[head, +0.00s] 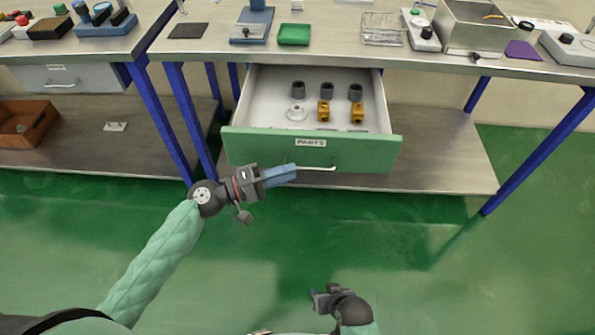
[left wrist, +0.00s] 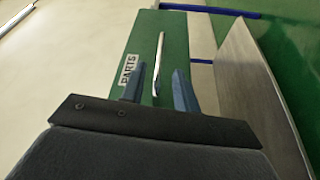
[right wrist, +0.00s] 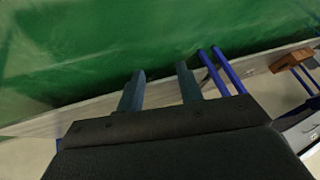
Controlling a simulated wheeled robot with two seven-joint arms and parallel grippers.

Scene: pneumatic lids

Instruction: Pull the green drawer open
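The green drawer (head: 255,148), labelled PARTS, stands well out from under the workbench, with its inside in view. A pale bar handle (head: 320,168) runs across its front and also shows in the left wrist view (left wrist: 158,57). My left gripper (head: 292,172) is at the left end of the handle. In the left wrist view its two blue fingers stand apart, one on each side of the bar, with gaps between. My right gripper (head: 317,300) is low over the floor, away from the drawer. Its fingers are apart and empty in the right wrist view (right wrist: 160,85).
The drawer holds several dark cylinders (head: 327,89), two yellow fittings (head: 324,111) and a white disc part (head: 296,112). The bench top (head: 350,55) carries a green tray (head: 294,34) and a metal bin (head: 475,28). A lower shelf (head: 440,150) lies beneath. The green floor in front is clear.

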